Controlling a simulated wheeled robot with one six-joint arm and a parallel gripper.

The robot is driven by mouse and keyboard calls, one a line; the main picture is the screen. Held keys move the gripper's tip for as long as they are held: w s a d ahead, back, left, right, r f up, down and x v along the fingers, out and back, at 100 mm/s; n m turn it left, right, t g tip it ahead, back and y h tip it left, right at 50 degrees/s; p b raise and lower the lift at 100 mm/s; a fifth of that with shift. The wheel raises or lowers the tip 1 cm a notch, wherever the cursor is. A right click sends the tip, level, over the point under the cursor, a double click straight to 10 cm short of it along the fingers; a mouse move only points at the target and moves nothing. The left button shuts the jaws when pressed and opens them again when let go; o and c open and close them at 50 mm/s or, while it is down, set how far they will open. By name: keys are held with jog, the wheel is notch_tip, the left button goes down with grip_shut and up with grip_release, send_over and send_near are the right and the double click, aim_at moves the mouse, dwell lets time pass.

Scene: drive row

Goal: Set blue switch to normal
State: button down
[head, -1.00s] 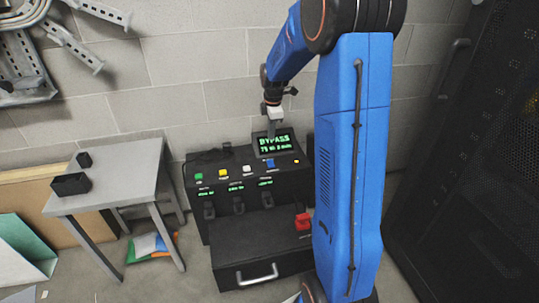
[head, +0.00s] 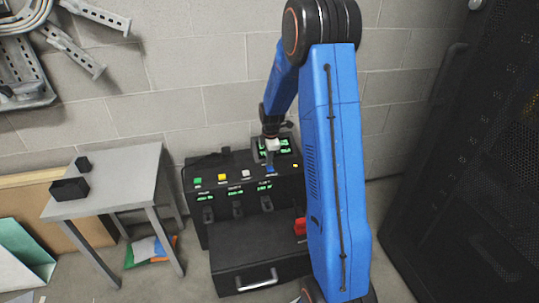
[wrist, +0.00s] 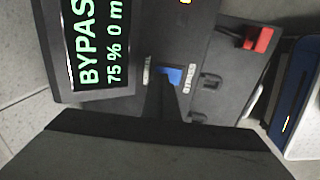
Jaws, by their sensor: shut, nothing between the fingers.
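The blue switch (wrist: 170,76) shows in the wrist view between two small white labels. The tip of my gripper (wrist: 162,88) is right at it and partly covers it; I cannot tell whether they touch. In the head view my gripper (head: 270,160) points down at the sloped top of the black console (head: 225,167), in front of the display, and the blue switch (head: 270,169) is just below it. My gripper is shut and empty. The display (wrist: 100,45) reads BYPASS and 75 % in green.
Green (head: 198,181), yellow (head: 222,177) and white (head: 245,174) switches sit left of the blue one, above several small green readouts. A red part (head: 300,226) is at the console's right. A grey table (head: 120,180) stands left, a black cabinet (head: 460,190) right.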

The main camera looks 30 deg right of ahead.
aim_at(271, 171)
jog(key=shift+f, duration=0.35)
jog(key=shift+w+f+g, duration=0.2)
jog(key=shift+f+g, duration=0.05)
jog(key=shift+g, duration=0.15)
jog(key=shift+s, duration=0.3)
jog(key=shift+s+a, duration=0.2)
jog(key=shift+s, duration=0.4)
jog(key=shift+r, duration=0.3)
notch_tip(271, 171, up, 14)
jog(key=shift+s+f, duration=0.2)
jog(key=shift+s, duration=0.25)
